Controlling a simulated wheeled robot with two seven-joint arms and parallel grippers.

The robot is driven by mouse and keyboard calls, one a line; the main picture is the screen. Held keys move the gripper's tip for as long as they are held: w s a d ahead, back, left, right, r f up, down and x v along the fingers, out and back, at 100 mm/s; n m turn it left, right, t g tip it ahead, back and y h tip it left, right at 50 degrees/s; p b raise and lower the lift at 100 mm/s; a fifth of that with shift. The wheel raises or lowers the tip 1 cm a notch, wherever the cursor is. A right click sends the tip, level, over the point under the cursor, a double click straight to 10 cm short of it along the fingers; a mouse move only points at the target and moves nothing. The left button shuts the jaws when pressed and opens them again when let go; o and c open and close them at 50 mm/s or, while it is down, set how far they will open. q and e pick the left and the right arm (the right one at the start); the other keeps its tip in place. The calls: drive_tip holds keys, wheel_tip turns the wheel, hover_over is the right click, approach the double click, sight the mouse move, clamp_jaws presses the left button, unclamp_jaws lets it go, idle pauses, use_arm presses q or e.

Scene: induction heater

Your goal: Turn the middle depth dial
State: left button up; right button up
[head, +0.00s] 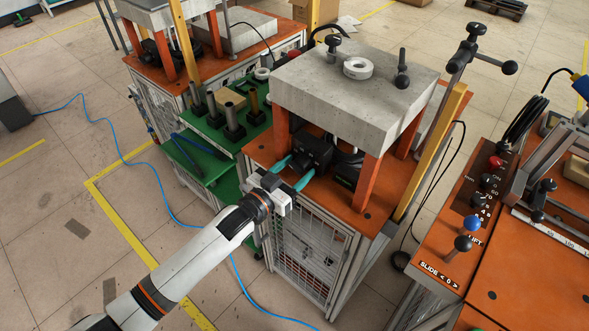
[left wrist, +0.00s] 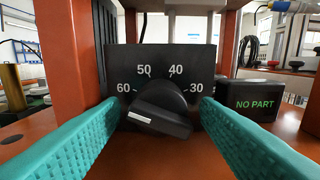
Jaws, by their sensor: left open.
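The depth dial (left wrist: 162,108) is a black knob on a black panel marked 60, 50, 40 and 30. It fills the middle of the left wrist view, and its white pointer line lies to the lower left, below the 60. In the head view its black housing (head: 312,151) sits on the orange shelf under the concrete top. My left gripper (head: 292,171) is open, and its teal fingers reach toward the dial. In the left wrist view the fingers (left wrist: 160,125) lie on either side of the knob; I cannot tell whether they touch it. My right gripper is not in view.
Orange legs (head: 372,180) stand around the dial housing. A box reading NO PART (left wrist: 254,101) is right of the dial. A control panel with a blue knob (head: 472,223) stands at the right. A green shelf (head: 205,160) with tools is on the left.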

use_arm(q)
drive_tip(key=c, duration=0.7)
drive_tip(key=shift+c, duration=1.2)
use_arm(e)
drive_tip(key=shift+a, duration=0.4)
use_arm(q)
drive_tip(key=shift+m, duration=0.4)
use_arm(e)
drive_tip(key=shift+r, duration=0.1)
use_arm(q)
drive_tip(key=m, duration=0.2)
drive_tip(key=shift+m+p, duration=0.3)
drive_tip(key=shift+p, duration=0.1)
drive_tip(key=shift+m, duration=1.6)
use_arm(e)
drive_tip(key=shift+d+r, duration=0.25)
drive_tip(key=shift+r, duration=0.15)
use_arm(q)
drive_tip(key=shift+m, duration=0.3)
